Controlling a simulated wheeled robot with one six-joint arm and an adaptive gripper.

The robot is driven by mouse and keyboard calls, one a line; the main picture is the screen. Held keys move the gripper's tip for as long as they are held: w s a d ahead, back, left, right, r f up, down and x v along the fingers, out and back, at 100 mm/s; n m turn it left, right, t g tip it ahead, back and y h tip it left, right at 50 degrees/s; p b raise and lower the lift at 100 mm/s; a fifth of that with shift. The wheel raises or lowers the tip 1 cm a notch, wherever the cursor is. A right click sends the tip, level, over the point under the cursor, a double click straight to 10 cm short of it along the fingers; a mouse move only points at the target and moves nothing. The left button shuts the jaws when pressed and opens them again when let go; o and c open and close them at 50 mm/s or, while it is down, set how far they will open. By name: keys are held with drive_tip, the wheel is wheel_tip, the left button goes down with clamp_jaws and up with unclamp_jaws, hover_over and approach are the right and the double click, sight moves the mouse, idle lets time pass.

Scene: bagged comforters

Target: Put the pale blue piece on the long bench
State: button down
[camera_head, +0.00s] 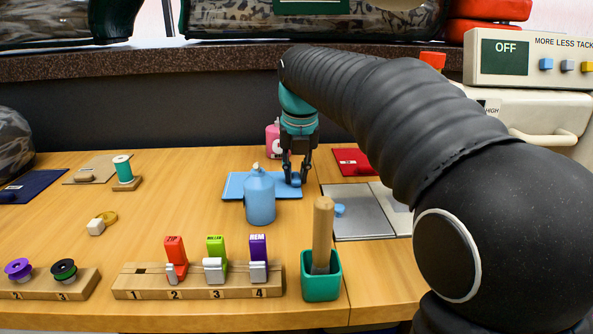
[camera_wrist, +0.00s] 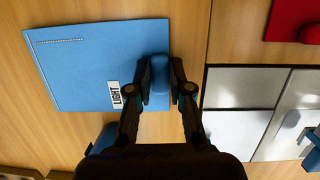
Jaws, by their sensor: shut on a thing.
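The pale blue piece (camera_head: 233,186) is a flat panel behind the blue bottle. In the wrist view it (camera_wrist: 85,65) shows a "LIGHT" label and a blue grip block (camera_wrist: 159,68) near its right edge. My gripper (camera_head: 295,178) points down at the panel's right end, and in the wrist view my gripper (camera_wrist: 160,85) is shut on the block. The panel looks flat, on or just above the wooden bench top (camera_head: 190,220); I cannot tell whether it touches.
A blue bottle (camera_head: 260,198) stands just in front of the panel. Grey plates (camera_head: 358,215) and a red piece (camera_head: 352,161) lie to the right. A green cup (camera_head: 321,278) with a wooden-handled tool and a numbered rack (camera_head: 135,282) stand in front. Bare wood lies left.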

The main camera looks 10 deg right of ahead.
drive_tip(key=shift+f, duration=0.2)
drive_tip(key=shift+c, duration=1.7)
unclamp_jaws()
drive_tip(key=shift+r, duration=0.1)
drive_tip(key=shift+p+v, duration=1.45)
drive_tip(key=shift+v, duration=0.85)
drive_tip(key=shift+w+v, duration=0.25)
drive_tip(key=shift+v, duration=0.85)
